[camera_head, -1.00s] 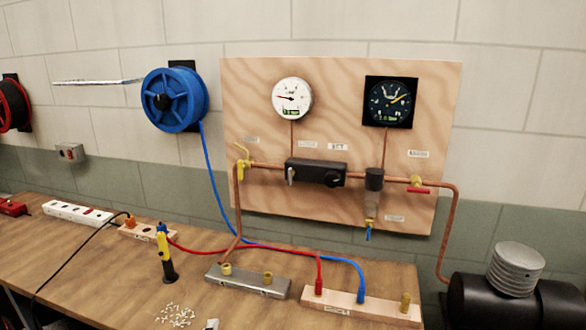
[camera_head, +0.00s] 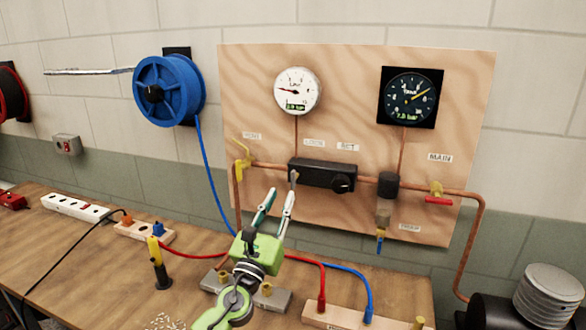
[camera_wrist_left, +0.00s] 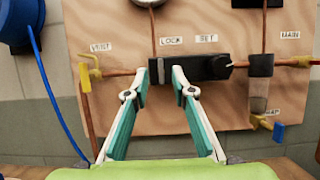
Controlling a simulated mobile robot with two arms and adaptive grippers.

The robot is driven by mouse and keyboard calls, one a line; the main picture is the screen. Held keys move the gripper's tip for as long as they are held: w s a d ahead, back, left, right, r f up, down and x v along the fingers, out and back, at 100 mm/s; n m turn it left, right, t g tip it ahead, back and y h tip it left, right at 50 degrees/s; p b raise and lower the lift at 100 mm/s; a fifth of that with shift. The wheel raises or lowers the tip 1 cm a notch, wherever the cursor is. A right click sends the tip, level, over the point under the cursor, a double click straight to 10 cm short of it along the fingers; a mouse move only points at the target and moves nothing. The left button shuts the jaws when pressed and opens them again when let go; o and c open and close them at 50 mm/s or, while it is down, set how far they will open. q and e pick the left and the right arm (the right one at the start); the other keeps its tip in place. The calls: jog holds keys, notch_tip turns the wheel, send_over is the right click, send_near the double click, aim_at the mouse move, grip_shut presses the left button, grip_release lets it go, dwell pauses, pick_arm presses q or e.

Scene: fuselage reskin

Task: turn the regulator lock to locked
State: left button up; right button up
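The black regulator block (camera_head: 325,174) is on the copper pipe across the plywood board. Its small grey lock lever (camera_head: 294,177) hangs down at the block's left end, under the LOCK label (camera_head: 314,143). A round black knob (camera_head: 341,185) is at the right end. My left gripper (camera_head: 279,193) is open, its fingers pointing up toward the lever from just below. In the left wrist view the lever (camera_wrist_left: 160,71) appears between the two fingertips (camera_wrist_left: 160,78); I cannot tell whether they touch it. My right gripper is not in view.
A yellow valve handle (camera_head: 241,165) is left of the regulator, and a red one (camera_head: 438,201) is to the right. A blue-handled drain valve (camera_head: 380,244) hangs below the pipe. Two gauges are above. The bench (camera_head: 95,255) holds cables, terminal blocks and a screwdriver-like tool.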

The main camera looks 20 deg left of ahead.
aim_at(292, 174)
pick_arm(q)
jog(key=x, duration=0.4)
jog(key=shift+w+d+f, duration=0.1)
jog(key=shift+w, duration=0.25)
jog(key=x, duration=0.5)
jog(key=shift+w, duration=0.6)
grip_shut()
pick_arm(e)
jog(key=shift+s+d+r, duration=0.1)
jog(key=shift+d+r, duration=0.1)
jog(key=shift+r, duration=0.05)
